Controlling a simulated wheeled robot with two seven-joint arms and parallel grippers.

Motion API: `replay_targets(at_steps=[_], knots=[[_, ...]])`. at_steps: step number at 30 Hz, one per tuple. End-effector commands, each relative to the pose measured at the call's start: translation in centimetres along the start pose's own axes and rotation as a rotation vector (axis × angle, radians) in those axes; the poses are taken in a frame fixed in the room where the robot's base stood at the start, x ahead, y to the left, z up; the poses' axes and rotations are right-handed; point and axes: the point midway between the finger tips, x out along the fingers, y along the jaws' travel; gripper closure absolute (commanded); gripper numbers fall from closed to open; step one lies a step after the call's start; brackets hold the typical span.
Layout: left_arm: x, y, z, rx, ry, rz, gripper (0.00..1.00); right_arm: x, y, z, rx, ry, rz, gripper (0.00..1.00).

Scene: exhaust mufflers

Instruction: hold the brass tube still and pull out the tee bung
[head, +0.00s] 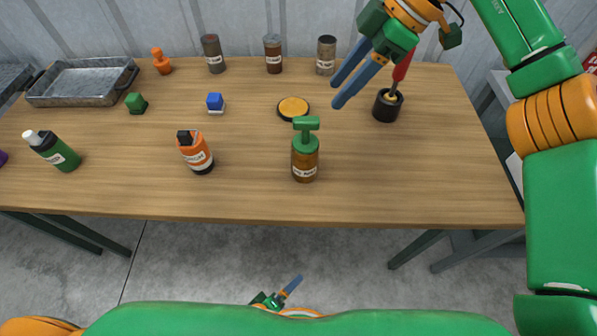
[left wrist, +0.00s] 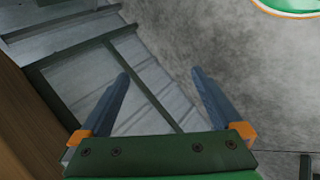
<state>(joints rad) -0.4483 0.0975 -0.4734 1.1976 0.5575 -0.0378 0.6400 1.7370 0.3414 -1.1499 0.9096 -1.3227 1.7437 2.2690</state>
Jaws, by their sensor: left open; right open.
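My right gripper (head: 337,94) is open and empty, above the table, to the right of and behind the tube in the head view. My left gripper (head: 292,284) is low in front of the table, near my body and away from the tube. In the left wrist view its open blue fingers (left wrist: 160,73) have nothing between them.
A black cup (head: 387,107) with a red-handled tool stands near the right arm. A yellow disc (head: 293,108) lies behind the tube; an orange bottle (head: 195,152) stands to its left. Several canisters line the back. A metal tray (head: 85,82) is far left. The front right is clear.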

Motion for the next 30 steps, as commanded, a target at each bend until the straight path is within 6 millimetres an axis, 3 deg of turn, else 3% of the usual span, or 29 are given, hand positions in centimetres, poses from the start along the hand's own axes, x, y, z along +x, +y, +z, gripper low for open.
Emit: replay_targets(at_steps=[1, 3, 7, 9, 10, 12, 15, 18, 23, 30], knots=[[-0.6, 4.0, 0.7, -0.183, -0.006, 0.108, 0.00, 0.0, 0.0, 0.0, 0.000, 0.000, 0.000, 0.50], [-2.1, 9.6, 1.6, -0.486, -0.049, 0.258, 0.00, 0.0, 0.0, 0.0, 0.000, 0.001, 0.000, 0.50], [-7.0, 19.2, 2.8, -1.110, -0.235, 0.490, 0.00, 0.0, 0.0, 0.0, -0.001, 0.001, 0.000, 0.50], [-10.1, 23.8, 2.0, -1.470, -0.373, 0.590, 0.00, 0.0, 0.0, 0.0, -0.001, 0.001, 0.000, 0.50], [-10.8, 25.2, 0.3, -1.596, -0.406, 0.647, 0.00, 0.0, 0.0, 0.0, -0.001, 0.001, 0.000, 0.50], [-10.5, 26.6, -4.3, -1.709, -0.383, 0.771, 0.00, 0.0, 0.0, 0.0, -0.001, 0.001, 0.000, 0.50], [-10.1, 27.4, -9.3, -1.750, -0.325, 0.903, 0.00, 0.0, 0.0, 0.0, -0.001, 0.001, 0.000, 0.50], [-10.1, 27.8, -12.2, -1.768, -0.294, 0.983, 0.00, 0.0, 0.0, 0.0, -0.001, 0.001, 0.000, 0.50], [-9.4, 28.8, -14.2, -1.777, -0.280, 1.023, 0.00, 0.0, 0.0, 0.0, -0.001, 0.002, 0.000, 0.50], [-6.6, 31.5, -16.4, -1.774, -0.280, 1.019, 0.00, 0.0, 0.0, 0.0, -0.001, 0.002, 0.000, 0.50]])
